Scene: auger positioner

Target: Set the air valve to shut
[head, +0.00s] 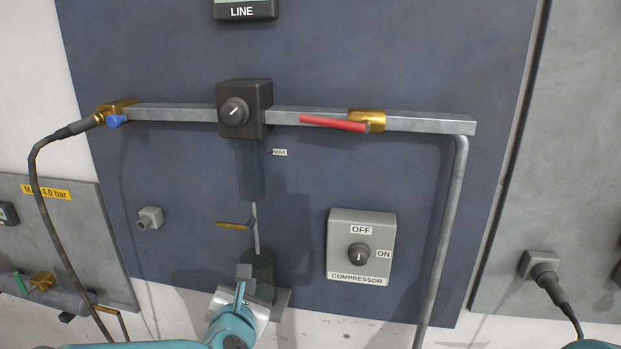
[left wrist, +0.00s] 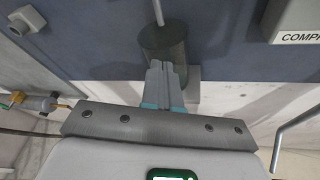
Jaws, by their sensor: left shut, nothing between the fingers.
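A brass valve (head: 374,119) with a red lever (head: 333,123) sits on the right part of the grey horizontal pipe. The lever points left from the valve and lies nearly along the pipe. My left gripper (head: 244,271) is low in the head view, well below and left of the red lever. Its fingers are closed together and empty, in front of the dark cylinder (head: 262,266) under the brass side lever. The left wrist view shows the closed fingertips (left wrist: 162,66) against that cylinder (left wrist: 165,40). My right gripper is not in view.
A black regulator (head: 244,108) with a round knob stands mid-pipe. A blue-handled brass fitting (head: 116,115) and hose are at its left end. The compressor switch box (head: 360,281) is right of my gripper. A vertical pipe (head: 440,240) drops at the right.

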